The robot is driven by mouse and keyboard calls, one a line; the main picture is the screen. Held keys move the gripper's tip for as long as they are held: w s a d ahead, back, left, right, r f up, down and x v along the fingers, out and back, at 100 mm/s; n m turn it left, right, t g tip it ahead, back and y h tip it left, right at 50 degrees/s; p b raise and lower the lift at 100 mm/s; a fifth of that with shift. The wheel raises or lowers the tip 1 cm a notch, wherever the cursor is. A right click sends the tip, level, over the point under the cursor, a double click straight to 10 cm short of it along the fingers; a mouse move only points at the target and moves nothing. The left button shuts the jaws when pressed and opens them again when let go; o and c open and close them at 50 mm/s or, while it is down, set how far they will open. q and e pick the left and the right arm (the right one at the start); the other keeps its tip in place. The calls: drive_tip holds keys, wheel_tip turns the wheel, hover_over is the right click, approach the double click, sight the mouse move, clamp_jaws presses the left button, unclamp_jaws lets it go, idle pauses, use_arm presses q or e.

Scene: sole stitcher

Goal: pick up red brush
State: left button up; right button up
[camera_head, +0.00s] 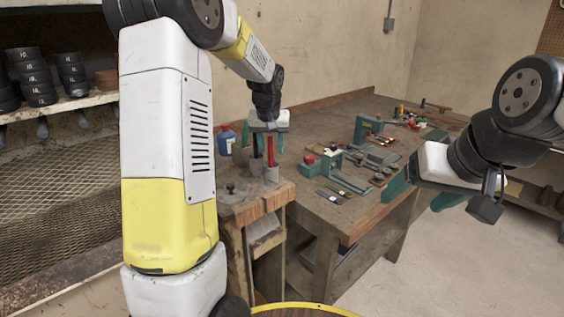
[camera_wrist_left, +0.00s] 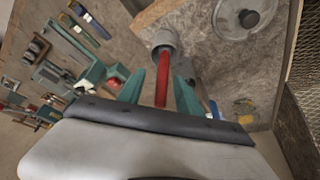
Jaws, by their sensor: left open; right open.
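The red brush (camera_head: 270,152) stands upright in a small grey cup (camera_head: 271,174) on the wooden bench corner. In the left wrist view the red handle (camera_wrist_left: 162,80) points toward the camera, its far end in the grey cup (camera_wrist_left: 164,40). My left gripper (camera_head: 270,140) is above the cup with its teal fingers pointing down. In the left wrist view its open fingers (camera_wrist_left: 160,88) stand on either side of the red handle; I cannot tell whether they touch it. My right gripper (camera_head: 432,190) is at the right, away from the brush, its fingers partly hidden.
A blue bottle (camera_head: 225,139) stands left of the cup. A dark-handled tool (camera_head: 256,160) is beside the brush. The larger workbench (camera_head: 345,215) at the right holds teal tools and a red-topped teal block (camera_head: 308,166). A shelf with dark rolls (camera_head: 75,100) is at far left.

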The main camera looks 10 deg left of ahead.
sight(271, 153)
use_arm(q)
drive_tip(key=x, duration=0.3)
drive_tip(key=shift+a+f, duration=0.15)
drive_tip(key=shift+f, duration=0.15)
clamp_jaws()
drive_tip(key=shift+r, duration=0.1)
